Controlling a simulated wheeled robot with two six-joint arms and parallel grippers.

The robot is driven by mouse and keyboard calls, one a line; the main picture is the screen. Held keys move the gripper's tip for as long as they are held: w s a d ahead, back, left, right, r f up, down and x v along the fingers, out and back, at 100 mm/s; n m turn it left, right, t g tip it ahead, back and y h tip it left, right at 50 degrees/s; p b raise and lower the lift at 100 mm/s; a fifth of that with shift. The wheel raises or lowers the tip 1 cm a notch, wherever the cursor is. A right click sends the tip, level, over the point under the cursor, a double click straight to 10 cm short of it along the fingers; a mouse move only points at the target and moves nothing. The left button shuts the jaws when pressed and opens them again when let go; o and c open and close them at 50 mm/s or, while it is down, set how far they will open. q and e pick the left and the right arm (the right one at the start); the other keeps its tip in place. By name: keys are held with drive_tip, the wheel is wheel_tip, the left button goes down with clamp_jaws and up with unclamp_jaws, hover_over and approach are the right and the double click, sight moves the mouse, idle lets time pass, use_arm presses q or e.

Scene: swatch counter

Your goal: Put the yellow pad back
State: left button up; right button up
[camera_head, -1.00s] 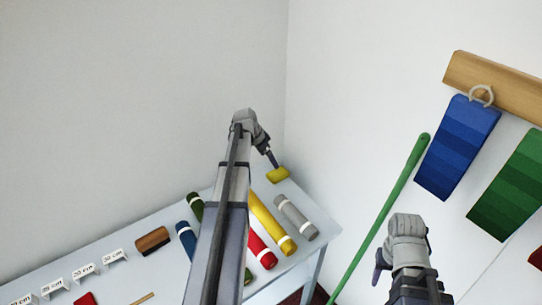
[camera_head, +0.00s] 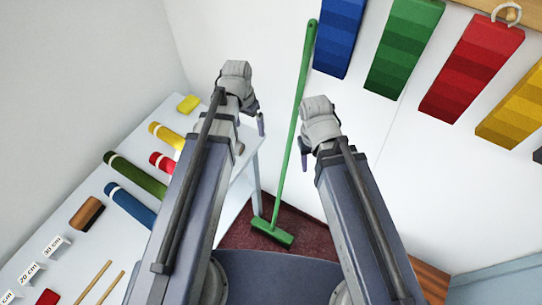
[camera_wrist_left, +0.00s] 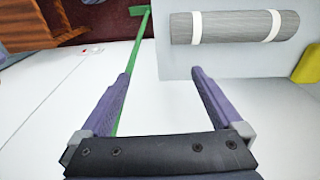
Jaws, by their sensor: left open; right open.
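The yellow pad (camera_head: 188,103) lies flat on the white table (camera_head: 130,133) near its far corner. It also shows, cut off, at the right edge of the left wrist view (camera_wrist_left: 308,65). My left gripper (camera_head: 258,118) is past the table's right side in the head view, apart from the pad. In the left wrist view its jaws (camera_wrist_left: 160,78) are open with nothing between them. My right gripper (camera_head: 305,152) is raised near the green broom in the picture, open, with nothing seen in it; its jaws are partly hidden.
A grey roll (camera_wrist_left: 233,27) lies near the table edge. A green broom (camera_head: 290,130) leans on the wall. Coloured swatches hang from a wooden rail (camera_head: 470,12).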

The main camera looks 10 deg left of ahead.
use_arm(q)
drive_tip(key=s+d+y, duration=0.1)
drive_tip(key=s+d, duration=0.8)
drive_tip(key=s, duration=0.2)
drive_tip(key=shift+s+g+y, duration=0.2)
drive_tip(key=shift+g+y, duration=0.1)
drive_tip(key=shift+y, duration=0.1)
